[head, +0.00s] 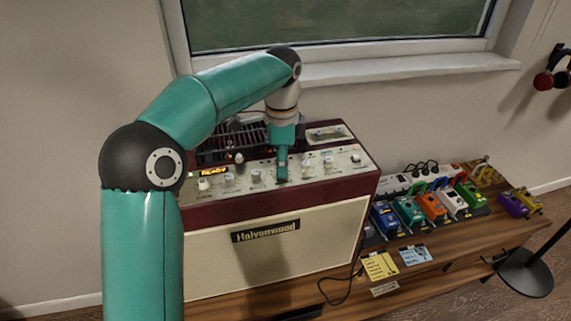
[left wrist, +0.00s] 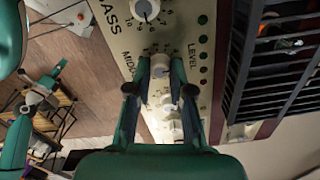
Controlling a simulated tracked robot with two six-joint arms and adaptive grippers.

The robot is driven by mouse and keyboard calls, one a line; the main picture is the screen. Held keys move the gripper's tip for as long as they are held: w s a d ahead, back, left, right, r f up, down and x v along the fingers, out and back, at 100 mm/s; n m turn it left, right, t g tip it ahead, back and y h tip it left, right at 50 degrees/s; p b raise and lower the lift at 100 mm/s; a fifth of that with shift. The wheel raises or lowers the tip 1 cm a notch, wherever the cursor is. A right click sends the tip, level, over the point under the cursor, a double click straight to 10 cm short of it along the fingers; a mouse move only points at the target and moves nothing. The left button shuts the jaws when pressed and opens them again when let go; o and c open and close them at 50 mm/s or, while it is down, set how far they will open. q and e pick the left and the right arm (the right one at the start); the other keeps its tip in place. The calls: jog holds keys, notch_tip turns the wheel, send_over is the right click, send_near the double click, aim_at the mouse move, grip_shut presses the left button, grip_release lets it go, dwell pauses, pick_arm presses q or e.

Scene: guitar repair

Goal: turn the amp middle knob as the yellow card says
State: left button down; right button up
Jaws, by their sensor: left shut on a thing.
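The cream-and-dark-red amp (head: 268,215) stands on the wooden bench, with a row of knobs along its top panel. My left gripper (head: 282,177) points straight down at the panel. In the left wrist view my left gripper (left wrist: 161,72) has its fingers on either side of the middle knob (left wrist: 160,66), shut on it beside a partly hidden "MID" label. The bass knob (left wrist: 145,9) is beyond it. In the head view the gripper hides the middle knob. The yellow card (head: 380,266) lies on the bench right of the amp; its writing is too small to read.
A blue card (head: 415,254) lies beside the yellow one. Several coloured pedals (head: 432,206) and a white power strip (head: 415,178) stand to the right. A black cable (head: 345,292) runs at the amp's right front. A dark slatted grille (head: 225,147) is behind the knobs.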

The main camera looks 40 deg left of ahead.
pick_arm(q)
jog(key=n+p, duration=0.2)
jog(key=n, duration=0.1)
jog(key=shift+s+a+r, duration=0.1)
jog(key=n+p, duration=0.2)
jog(key=n, duration=0.2)
jog(key=shift+n, duration=0.4)
jog(key=n+p, duration=0.1)
jog(key=n, duration=0.3)
jog(key=shift+a+n, duration=0.1)
jog(key=shift+n, duration=0.2)
jog(key=n, duration=0.5)
jog(key=shift+f+p, duration=0.25)
jog(key=shift+p, duration=0.15)
jog(key=shift+n, duration=0.3)
jog(key=c, duration=1)
grip_release()
jog(key=shift+c, duration=0.2)
jog(key=shift+r, duration=0.1)
